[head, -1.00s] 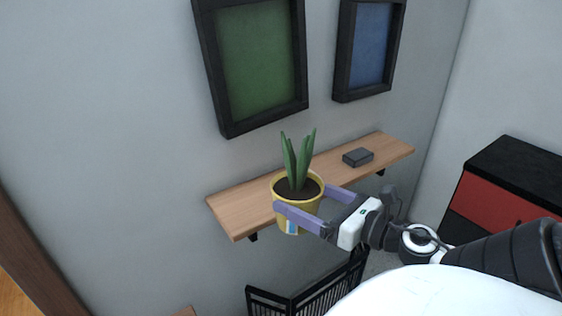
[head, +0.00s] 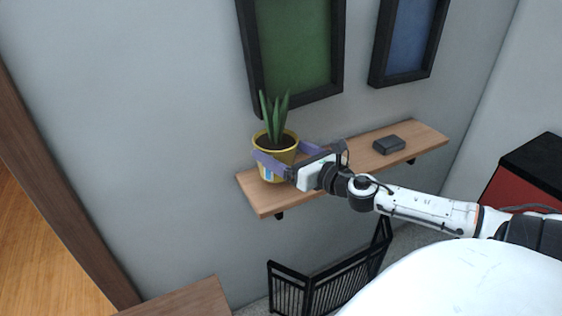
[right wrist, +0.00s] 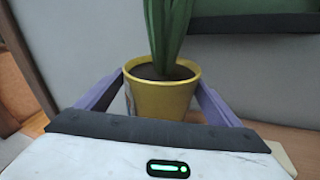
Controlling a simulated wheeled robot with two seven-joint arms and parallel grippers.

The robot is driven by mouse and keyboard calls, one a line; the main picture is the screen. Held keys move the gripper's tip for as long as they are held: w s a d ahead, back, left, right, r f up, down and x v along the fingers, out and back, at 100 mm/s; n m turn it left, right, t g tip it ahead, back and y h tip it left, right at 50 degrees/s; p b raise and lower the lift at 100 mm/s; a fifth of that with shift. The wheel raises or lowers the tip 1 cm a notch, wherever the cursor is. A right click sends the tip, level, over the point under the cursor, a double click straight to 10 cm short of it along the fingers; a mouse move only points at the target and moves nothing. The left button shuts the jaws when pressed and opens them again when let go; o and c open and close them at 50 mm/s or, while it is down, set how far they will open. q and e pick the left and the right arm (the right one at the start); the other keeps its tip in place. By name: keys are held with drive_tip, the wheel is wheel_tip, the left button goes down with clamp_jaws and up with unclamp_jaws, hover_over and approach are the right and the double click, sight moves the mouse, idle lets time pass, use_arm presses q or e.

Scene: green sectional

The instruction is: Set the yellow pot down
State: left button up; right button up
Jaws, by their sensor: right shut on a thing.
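The yellow pot (head: 277,156) holds dark soil and a plant with upright green leaves (head: 274,115). It is upright at the left end of the wooden wall shelf (head: 330,172). I cannot tell whether its base touches the shelf. My right gripper (head: 283,158) is shut on the pot, with one purple finger on each side. In the right wrist view the pot (right wrist: 162,97) stands between the two fingers, and its bottom is hidden behind the gripper body. My left gripper is not in view.
A small dark box (head: 389,145) lies on the shelf to the right, with bare shelf between. Framed green (head: 297,50) and blue (head: 410,38) pictures hang above. A black metal rack (head: 325,285) stands below, and a red and black cabinet (head: 520,190) is at right.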

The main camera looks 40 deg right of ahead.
sight(289, 164)
drive_tip(key=shift+w+f+b, duration=0.1)
drive_tip(key=shift+f+b, duration=0.6)
drive_tip(key=shift+f, duration=0.85)
drive_tip(key=o, duration=1.9)
drive_tip(key=shift+f, duration=0.25)
drive_tip(key=shift+c, duration=0.2)
